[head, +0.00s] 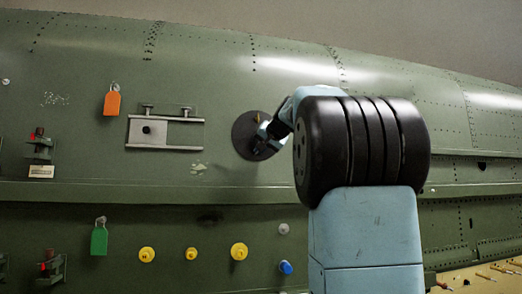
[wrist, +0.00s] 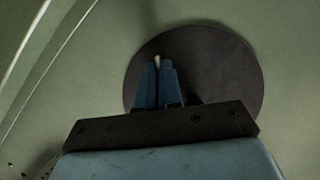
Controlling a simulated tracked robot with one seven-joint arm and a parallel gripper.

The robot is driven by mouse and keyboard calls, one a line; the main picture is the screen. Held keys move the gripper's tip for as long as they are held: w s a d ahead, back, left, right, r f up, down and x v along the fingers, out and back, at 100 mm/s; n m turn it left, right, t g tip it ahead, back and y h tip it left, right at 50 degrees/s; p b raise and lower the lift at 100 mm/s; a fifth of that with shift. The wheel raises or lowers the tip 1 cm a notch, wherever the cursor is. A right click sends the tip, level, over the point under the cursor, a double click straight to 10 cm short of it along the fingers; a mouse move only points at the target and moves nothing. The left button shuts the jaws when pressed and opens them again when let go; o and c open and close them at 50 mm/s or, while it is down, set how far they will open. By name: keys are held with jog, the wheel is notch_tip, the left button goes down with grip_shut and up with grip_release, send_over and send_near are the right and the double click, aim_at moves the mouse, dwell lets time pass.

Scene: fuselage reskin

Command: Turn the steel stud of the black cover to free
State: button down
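The black cover (head: 242,140) is a dark round disc on the green fuselage skin. It also fills the upper middle of the wrist view (wrist: 215,75). My gripper (head: 264,143) is at the cover, in front of its middle. In the wrist view its two blue fingers (wrist: 157,68) stand close together over the disc. A small pale piece, the steel stud (wrist: 157,61), shows between the fingertips, and the fingers appear closed on it. Most of the stud is hidden by the fingers.
Left of the cover is a steel bracket plate (head: 165,147) with two pins. An orange tag (head: 112,103) and a green tag (head: 99,240) hang farther left. Yellow knobs (head: 239,251) and a blue one (head: 286,267) sit below the ledge. Tools lie on a bench (head: 480,276) lower right.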

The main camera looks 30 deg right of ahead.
jog(key=n+h, duration=0.1)
jog(key=n+g+h, duration=0.1)
jog(key=n, duration=0.2)
jog(key=shift+w+a+f+g+h, duration=0.1)
jog(key=shift+a+g+h, duration=0.2)
jog(key=shift+h, duration=0.1)
jog(key=shift+n, duration=0.3)
dwell(0.3)
jog(key=c, duration=1.3)
grip_release()
jog(key=v, duration=1.3)
jog(key=shift+s+a, duration=0.2)
jog(key=shift+s, duration=0.15)
